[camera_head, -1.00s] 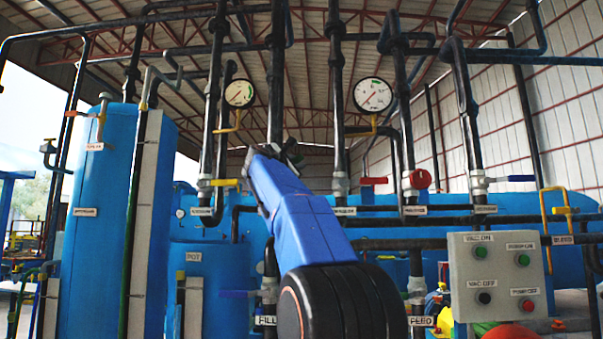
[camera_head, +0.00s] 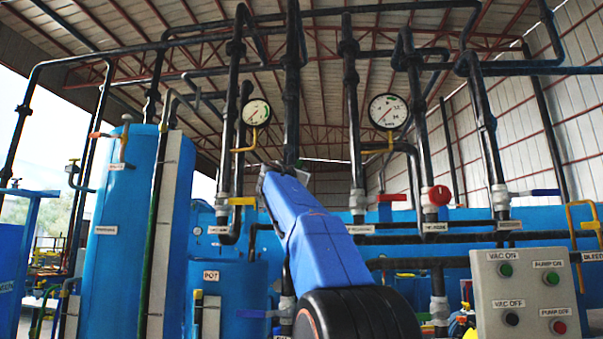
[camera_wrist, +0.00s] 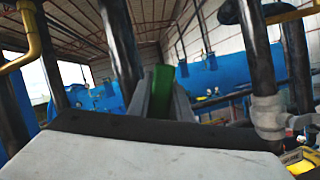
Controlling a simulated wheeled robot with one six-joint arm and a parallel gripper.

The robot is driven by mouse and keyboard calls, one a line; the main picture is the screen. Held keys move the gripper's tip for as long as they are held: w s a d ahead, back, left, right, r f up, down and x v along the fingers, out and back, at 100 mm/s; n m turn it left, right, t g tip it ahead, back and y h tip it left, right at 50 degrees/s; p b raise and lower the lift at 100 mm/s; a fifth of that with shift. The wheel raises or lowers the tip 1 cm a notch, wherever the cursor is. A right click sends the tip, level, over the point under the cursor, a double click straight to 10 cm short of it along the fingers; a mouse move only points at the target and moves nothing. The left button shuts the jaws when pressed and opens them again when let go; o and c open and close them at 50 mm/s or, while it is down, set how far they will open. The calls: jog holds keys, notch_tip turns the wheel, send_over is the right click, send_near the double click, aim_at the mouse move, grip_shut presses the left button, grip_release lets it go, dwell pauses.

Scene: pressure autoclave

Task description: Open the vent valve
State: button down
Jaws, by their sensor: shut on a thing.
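In the wrist view a green valve handle (camera_wrist: 163,90) stands between the fingers of my gripper (camera_wrist: 162,96), which is shut on it. I see no label on this handle, so I cannot confirm from print that it is the vent valve. In the head view my blue arm reaches up and away toward the pipes, ending in front of a dark vertical pipe (camera_head: 291,85). The fingertips and the green handle are not clearly visible there. The valve body is also hidden in the wrist view.
Nearby are a yellow handle (camera_head: 242,201), a red handle (camera_head: 392,198) and a red round knob (camera_head: 439,195). Two gauges (camera_head: 257,112) (camera_head: 388,111) hang above. A grey button box (camera_head: 530,296) stands at right. Vertical pipes crowd both sides of my arm.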

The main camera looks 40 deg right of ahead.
jog(key=shift+w, duration=0.1)
jog(key=c, duration=1.6)
grip_release()
jog(key=s+d+f+m+g+y, duration=0.1)
jog(key=s+d+f+m+g, duration=0.15)
jog(key=f+m, duration=0.45)
jog(key=s+d+f+m+g+y, duration=0.15)
jog(key=s+f+m+g, duration=0.3)
jog(key=m, duration=0.45)
jog(key=f+v, duration=0.1)
jog(key=v, duration=1.5)
jog(key=a+f+y, duration=0.1)
jog(key=f, duration=0.3)
jog(key=a+f+t+y, duration=0.1)
jog(key=a+f, duration=0.1)
jog(key=f, duration=0.3)
jog(key=s+a+f+t+y, duration=0.1)
jog(key=f, duration=0.4)
jog(key=shift+a+f+n+y, duration=0.15)
jog(key=shift+f+n+y, duration=0.05)
jog(key=shift+n+y, duration=0.1)
